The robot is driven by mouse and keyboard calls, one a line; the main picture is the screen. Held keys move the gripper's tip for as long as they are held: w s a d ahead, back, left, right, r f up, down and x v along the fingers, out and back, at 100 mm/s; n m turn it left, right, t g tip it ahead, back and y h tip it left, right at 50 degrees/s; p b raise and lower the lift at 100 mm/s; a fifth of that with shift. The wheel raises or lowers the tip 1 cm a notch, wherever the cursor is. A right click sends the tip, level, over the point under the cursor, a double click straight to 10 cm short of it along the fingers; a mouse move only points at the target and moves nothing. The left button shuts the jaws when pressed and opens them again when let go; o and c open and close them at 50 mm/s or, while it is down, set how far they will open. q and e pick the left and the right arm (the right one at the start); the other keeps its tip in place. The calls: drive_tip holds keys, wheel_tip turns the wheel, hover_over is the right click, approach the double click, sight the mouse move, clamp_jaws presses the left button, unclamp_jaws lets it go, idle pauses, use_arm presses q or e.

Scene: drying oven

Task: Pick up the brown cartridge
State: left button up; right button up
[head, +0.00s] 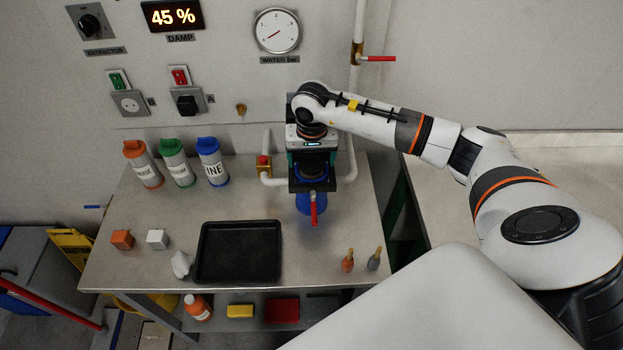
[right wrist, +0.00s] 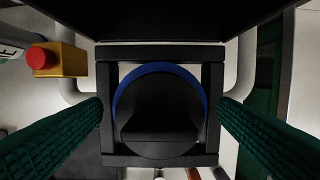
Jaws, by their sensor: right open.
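No clearly brown cartridge can be made out; whether one is hidden at the wall fixture I cannot tell. My right gripper (head: 312,163) is at the black bracket (head: 299,186) of that fixture, above a blue rounded body (head: 318,204). In the right wrist view, the gripper (right wrist: 161,110) is open, its dark green ribbed fingers apart on either side of the black bracket (right wrist: 160,53). Between them is a dark round part (right wrist: 160,105) with a blue rim. I cannot tell whether the fingers touch the bracket. My left gripper is not in view.
A black tray (head: 203,275), an orange block (head: 121,239), a white block (head: 157,239) and three labelled bottles (head: 176,162) stand on the bench. White pipes (head: 351,165) flank the fixture; a red lever (head: 313,209) hangs in front.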

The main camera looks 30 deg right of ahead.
drive_tip(key=c, duration=1.4)
drive_tip(key=shift+r, duration=0.2)
